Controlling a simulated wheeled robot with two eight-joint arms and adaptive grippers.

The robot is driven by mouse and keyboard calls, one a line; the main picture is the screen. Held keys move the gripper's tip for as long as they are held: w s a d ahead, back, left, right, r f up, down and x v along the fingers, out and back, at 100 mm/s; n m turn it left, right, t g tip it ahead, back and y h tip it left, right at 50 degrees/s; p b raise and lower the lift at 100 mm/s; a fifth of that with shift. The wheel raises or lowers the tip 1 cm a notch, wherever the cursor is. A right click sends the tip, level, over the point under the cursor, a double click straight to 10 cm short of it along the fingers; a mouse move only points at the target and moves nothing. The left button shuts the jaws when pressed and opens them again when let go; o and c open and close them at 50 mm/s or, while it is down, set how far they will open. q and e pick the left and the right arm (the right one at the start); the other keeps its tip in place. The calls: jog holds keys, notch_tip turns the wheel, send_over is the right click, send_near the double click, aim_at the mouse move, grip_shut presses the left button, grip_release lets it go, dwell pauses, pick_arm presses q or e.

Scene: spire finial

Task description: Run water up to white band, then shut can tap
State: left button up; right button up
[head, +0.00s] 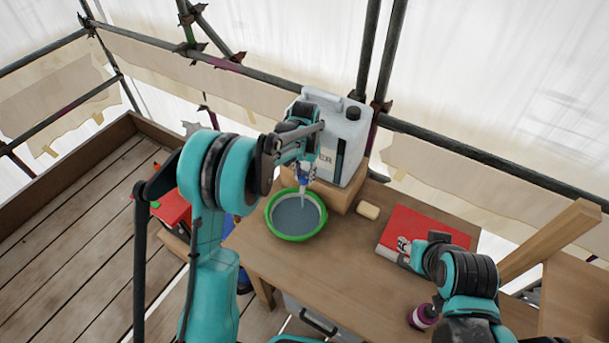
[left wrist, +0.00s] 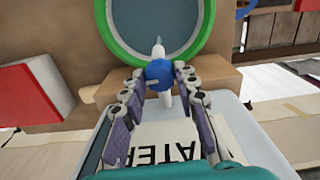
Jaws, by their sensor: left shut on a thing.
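My left gripper (left wrist: 160,80) is shut on the blue knob, one finger each side. The green-rimmed basin (head: 270,222) stands below the spout and holds grey water. A pale band shows inside the rim; the exact water level against it is unclear. A pale streak hangs below the tap.
A wooden block (head: 340,193) supports the can. A dark pink-banded object (head: 423,316) stands near the front. Scaffold poles run behind the bench. The front middle of the bench is clear.

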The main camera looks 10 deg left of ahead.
pick_arm(q)
jog(key=n+b, duration=0.1)
jog(key=n, duration=0.2)
jog(key=shift+f+n, duration=0.1)
jog(key=shift+n, duration=0.2)
jog(key=n+b, duration=0.1)
jog(key=n, duration=0.3)
jog(key=shift+n+b, duration=0.3)
jog(key=n, duration=0.4)
jog(key=shift+n+b, duration=0.3)
jog(key=shift+b, duration=0.1)
jog(key=shift+n, duration=2.1)
jog(key=shift+b, duration=0.3)
jog(key=o, duration=1.2)
jog(key=shift+c, duration=0.2)
